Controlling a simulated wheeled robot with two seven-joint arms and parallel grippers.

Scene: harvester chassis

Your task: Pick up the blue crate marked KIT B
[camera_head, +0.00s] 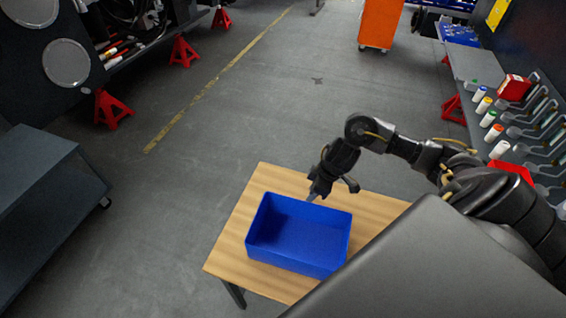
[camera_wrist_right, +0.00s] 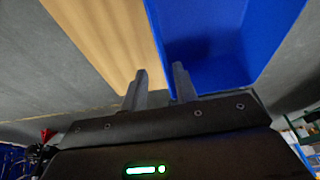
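The blue crate (camera_head: 299,262) is open-topped and sits upright on a small wooden table (camera_head: 232,243). Its inside looks empty, and I see no KIT B marking on the sides that show. My right gripper (camera_head: 312,197) is at the crate's far wall. In the right wrist view its two fingers (camera_wrist_right: 160,85) are apart, and the edge of the crate (camera_wrist_right: 205,35) lies between them, with bare wood on the left side. I cannot tell whether either finger touches the wall. My left gripper is in neither view.
A dark cabinet (camera_head: 45,205) stands at the left. Red jack stands (camera_head: 110,110) stand under machinery at the upper left. A bench with bottles (camera_head: 482,92) and a red box (camera_head: 514,87) runs along the right. An orange cart (camera_head: 380,22) is far back. The middle floor is clear.

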